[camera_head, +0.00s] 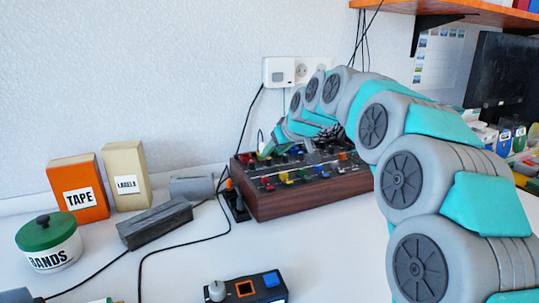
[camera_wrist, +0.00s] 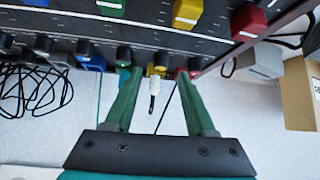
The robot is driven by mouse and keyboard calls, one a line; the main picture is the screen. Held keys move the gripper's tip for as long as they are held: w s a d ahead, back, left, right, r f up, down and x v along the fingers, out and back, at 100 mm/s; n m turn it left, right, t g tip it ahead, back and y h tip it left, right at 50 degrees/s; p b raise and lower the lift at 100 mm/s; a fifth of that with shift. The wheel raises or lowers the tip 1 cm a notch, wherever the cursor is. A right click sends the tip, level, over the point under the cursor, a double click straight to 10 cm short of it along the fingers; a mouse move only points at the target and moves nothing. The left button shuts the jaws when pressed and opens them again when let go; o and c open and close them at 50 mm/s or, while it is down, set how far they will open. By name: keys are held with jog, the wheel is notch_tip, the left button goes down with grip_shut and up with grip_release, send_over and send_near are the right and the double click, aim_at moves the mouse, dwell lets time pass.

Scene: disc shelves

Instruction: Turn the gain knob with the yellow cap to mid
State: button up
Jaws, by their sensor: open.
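The mixer (camera_head: 290,203) is a dark panel with wooden sides, knobs along its back and coloured slider caps in front. My gripper (camera_wrist: 158,76) has green fingers, open, with the yellow-capped knob between the tips. I cannot tell whether they touch it. The knob's pointer is too small to read. In the head view my gripper (camera_head: 267,149) is at the mixer's back edge, and my arm hides part of the panel.
A white plug (camera_wrist: 152,91) with a black cable stands close by, between my fingers in the picture. A blue-capped knob (camera_wrist: 91,61) is to the left. An orange TAPE box (camera_head: 77,188), LABELS box (camera_head: 126,175) and BANDS jar (camera_head: 50,245) stand left of the mixer.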

aim_at(269, 158)
jog(key=shift+x, duration=1.55)
jog(key=shift+c, duration=0.3)
grip_shut()
